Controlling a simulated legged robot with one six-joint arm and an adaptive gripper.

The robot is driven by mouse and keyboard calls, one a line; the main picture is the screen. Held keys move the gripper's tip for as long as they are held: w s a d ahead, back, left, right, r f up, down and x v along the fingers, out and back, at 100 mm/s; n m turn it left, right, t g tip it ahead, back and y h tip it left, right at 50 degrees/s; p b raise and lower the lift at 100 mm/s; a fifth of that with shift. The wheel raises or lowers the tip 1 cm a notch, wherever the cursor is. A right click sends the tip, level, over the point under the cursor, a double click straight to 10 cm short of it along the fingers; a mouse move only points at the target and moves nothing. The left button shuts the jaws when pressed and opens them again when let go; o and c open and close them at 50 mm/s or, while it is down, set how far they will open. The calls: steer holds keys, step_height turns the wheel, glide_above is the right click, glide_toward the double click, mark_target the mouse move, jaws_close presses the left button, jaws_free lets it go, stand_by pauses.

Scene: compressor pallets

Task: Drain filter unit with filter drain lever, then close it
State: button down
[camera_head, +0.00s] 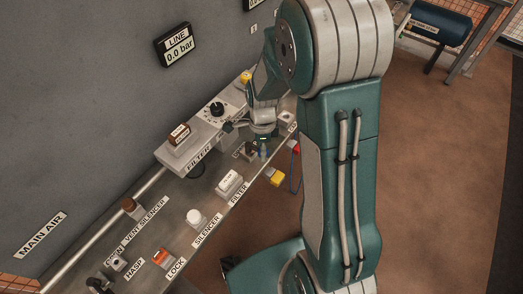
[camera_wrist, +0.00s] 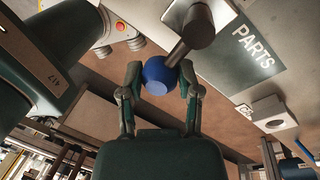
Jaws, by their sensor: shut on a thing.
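In the wrist view, a round blue knob (camera_wrist: 157,70) sits between the two fingertips of my gripper (camera_wrist: 161,80), which is shut on it. The knob joins a short grey rod with a thick dark grey end (camera_wrist: 194,27). In the head view, my gripper (camera_head: 263,138) reaches down at the panel's right part, and a bit of blue shows just below it. The lever's pivot is mostly hidden by my arm in the head view.
A black dial (camera_head: 217,109) and yellow knob (camera_head: 246,77) stand behind my gripper. A yellow tag (camera_head: 277,179) hangs at the edge. The wall gauge (camera_head: 177,46) reads 0.0 bar.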

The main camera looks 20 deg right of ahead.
steer(key=n, duration=0.2)
steer(key=w+d+n, duration=0.1)
steer(key=n, duration=0.1)
steer(key=shift+w+h, duration=0.2)
steer(key=shift+h, duration=0.2)
steer(key=n, duration=0.1)
steer(key=w+n, duration=0.1)
steer(key=n, duration=0.1)
steer(key=w+n, duration=0.1)
steer(key=shift+d+n+h, duration=0.3)
steer(key=shift+d+h, duration=0.05)
steer(key=shift+h, duration=0.05)
steer(key=n, duration=0.1)
steer(key=w+n, duration=0.1)
steer(key=n, duration=0.1)
steer(key=shift+w+a+n+t+h, duration=0.1)
steer(key=shift+w+n+t+h, duration=0.15)
steer(key=shift+n+t+h, duration=0.05)
steer(key=shift+w+a+n+t, duration=0.2)
steer(key=shift+w+n, duration=0.25)
steer(key=shift+n, duration=0.65)
steer(key=shift+w+a+n+t, duration=0.2)
steer(key=shift+w+n, duration=0.25)
steer(key=shift+n, duration=0.65)
steer(key=shift+c, duration=1.5)
jaws_free()
